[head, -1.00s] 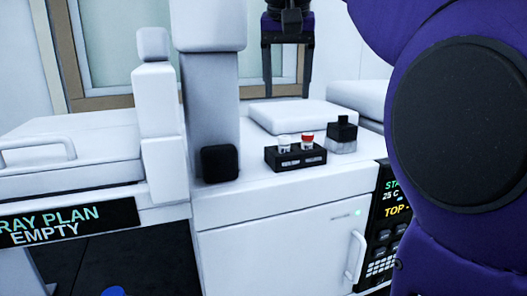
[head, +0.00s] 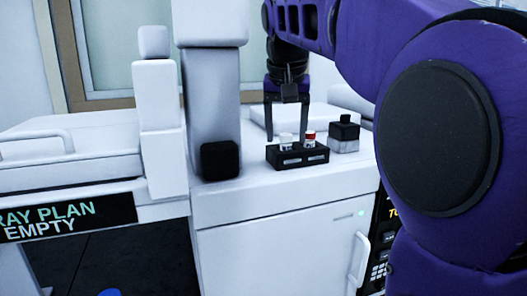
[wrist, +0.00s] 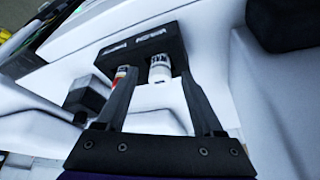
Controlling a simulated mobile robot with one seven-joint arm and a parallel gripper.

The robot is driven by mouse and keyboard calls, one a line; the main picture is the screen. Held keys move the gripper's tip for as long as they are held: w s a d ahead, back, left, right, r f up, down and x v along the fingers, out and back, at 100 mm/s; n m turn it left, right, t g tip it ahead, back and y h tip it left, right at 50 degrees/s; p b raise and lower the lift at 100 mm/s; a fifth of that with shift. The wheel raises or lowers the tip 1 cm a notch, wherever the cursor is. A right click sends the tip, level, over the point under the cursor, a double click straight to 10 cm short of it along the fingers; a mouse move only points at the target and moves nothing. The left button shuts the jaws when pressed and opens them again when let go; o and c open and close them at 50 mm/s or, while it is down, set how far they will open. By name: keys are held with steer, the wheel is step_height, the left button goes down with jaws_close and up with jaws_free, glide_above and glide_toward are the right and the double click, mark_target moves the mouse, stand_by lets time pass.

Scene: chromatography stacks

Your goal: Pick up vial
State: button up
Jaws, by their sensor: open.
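A small black rack (head: 298,156) stands on the white counter and holds two vials. The white-capped vial (head: 286,140) is on the left and the red-capped vial (head: 309,137) on the right. My gripper (head: 287,132) is open, pointing down just behind or above the rack. In the wrist view the white-capped vial (wrist: 160,68) shows between the fingertips, with nothing gripped. The red-capped vial (wrist: 118,77) shows beside the left finger, partly hidden by it. I cannot tell the exact height of the fingertips above the vials.
A grey-and-black bottle-like block (head: 344,137) stands close right of the rack. A grey column with a black block (head: 220,160) stands to the left. A flat white raised slab (head: 256,114) lies behind. The counter in front of the rack is clear.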

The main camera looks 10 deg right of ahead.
jaws_close()
steer(key=shift+r, duration=0.1)
stand_by(0.3)
